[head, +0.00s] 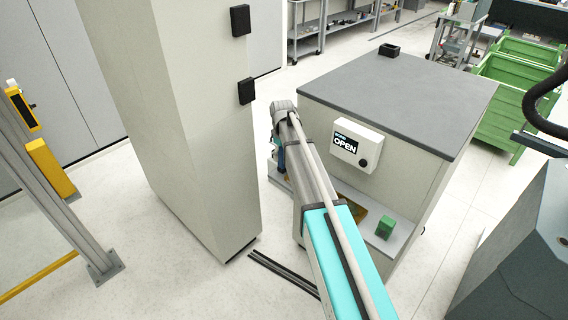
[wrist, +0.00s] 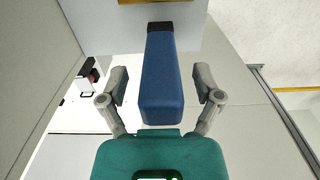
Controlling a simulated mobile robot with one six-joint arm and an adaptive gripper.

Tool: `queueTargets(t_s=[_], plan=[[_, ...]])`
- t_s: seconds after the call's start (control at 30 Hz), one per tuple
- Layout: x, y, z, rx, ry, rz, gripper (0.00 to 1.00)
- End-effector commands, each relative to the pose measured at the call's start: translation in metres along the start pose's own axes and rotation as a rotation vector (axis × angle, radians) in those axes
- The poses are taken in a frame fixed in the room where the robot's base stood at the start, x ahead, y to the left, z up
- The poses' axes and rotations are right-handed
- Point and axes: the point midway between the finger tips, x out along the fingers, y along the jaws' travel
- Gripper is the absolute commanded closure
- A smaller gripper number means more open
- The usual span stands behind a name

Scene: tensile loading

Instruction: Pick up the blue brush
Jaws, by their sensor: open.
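The blue brush (wrist: 162,80) shows in the wrist view as a long blue block-like handle with a dark band at its far end. My gripper (wrist: 160,78) is open, with one grey finger on each side of the handle. Gaps show between the fingers and the handle, so they do not appear to touch it. The far end of the brush meets a pale surface with a yellow-orange edge; its bristles are not clearly seen. In the head view my arm hides most of the gripper area, and only a small blue patch shows beside it.
A grey-topped cabinet (head: 400,95) carries a white box reading OPEN (head: 358,143). A green block (head: 385,227) sits on its low ledge. A tall pale cabinet (head: 195,110) stands close on the left. Green crates (head: 520,85) are at the back right. Dark rails (head: 283,273) lie on the floor.

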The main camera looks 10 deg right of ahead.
Motion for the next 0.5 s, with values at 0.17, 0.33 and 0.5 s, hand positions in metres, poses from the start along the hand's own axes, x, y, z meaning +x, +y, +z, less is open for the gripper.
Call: queueTargets(t_s=[0.17,0.33,0.5], plan=[[0.0121,-0.0001,-0.0001,0.0,0.0,0.0,0.17],[0.0132,-0.0001,-0.0001,0.0,0.0,0.0,0.17],[0.0127,-0.0002,-0.0001,0.0,0.0,0.0,0.17]])
